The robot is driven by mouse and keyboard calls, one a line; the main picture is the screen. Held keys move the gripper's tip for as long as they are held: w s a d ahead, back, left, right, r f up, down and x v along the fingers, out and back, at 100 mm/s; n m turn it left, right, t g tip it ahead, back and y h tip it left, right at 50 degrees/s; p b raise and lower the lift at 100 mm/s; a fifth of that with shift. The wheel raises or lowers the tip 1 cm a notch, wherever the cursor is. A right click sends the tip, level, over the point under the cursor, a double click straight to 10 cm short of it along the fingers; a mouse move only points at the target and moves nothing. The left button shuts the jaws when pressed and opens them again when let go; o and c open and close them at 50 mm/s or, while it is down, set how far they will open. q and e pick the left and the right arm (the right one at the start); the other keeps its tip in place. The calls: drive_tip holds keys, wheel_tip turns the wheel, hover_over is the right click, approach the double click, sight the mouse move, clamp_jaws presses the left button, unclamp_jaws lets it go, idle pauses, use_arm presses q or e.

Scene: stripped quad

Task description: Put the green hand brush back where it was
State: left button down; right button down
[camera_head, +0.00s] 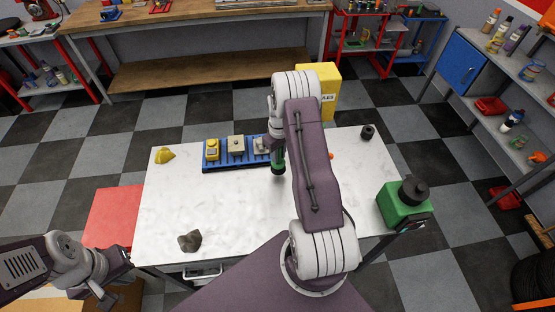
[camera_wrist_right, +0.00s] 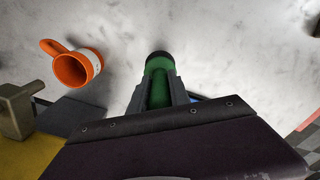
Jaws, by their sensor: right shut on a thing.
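The green hand brush (camera_wrist_right: 157,88) is between the fingers of my right gripper (camera_wrist_right: 158,92), which is shut on it. In the wrist view it shows as a green cylinder with a black end; bristles cannot be made out. In the head view its green part (camera_head: 278,168) shows below my right gripper (camera_head: 277,158), beside the blue tray (camera_head: 220,165) on the white table (camera_head: 240,205). I cannot tell whether it touches the table. My left gripper (camera_head: 106,292) is at the lower left, off the table; its jaws are unclear.
The tray bears a yellow item (camera_head: 212,149) and grey items. A grey rock (camera_head: 189,241), yellow lump (camera_head: 164,155) and dark cylinder (camera_head: 367,132) stand on the table. A green machine (camera_head: 400,208) is at right. The table's left-middle is clear.

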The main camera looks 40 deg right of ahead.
sight(278, 165)
drive_tip(key=shift+w+a+f, duration=0.1)
drive_tip(key=shift+a+f, duration=0.05)
drive_tip(key=shift+a, duration=0.05)
wheel_tip(278, 165, down, 4)
drive_tip(key=shift+r+p, duration=0.15)
drive_tip(key=shift+p, duration=0.7)
drive_tip(key=shift+d+f, duration=0.1)
drive_tip(key=shift+f, duration=0.1)
drive_tip(key=shift+f+b, duration=0.15)
drive_tip(key=shift+b, duration=0.15)
drive_tip(key=c, duration=1.2)
unclamp_jaws()
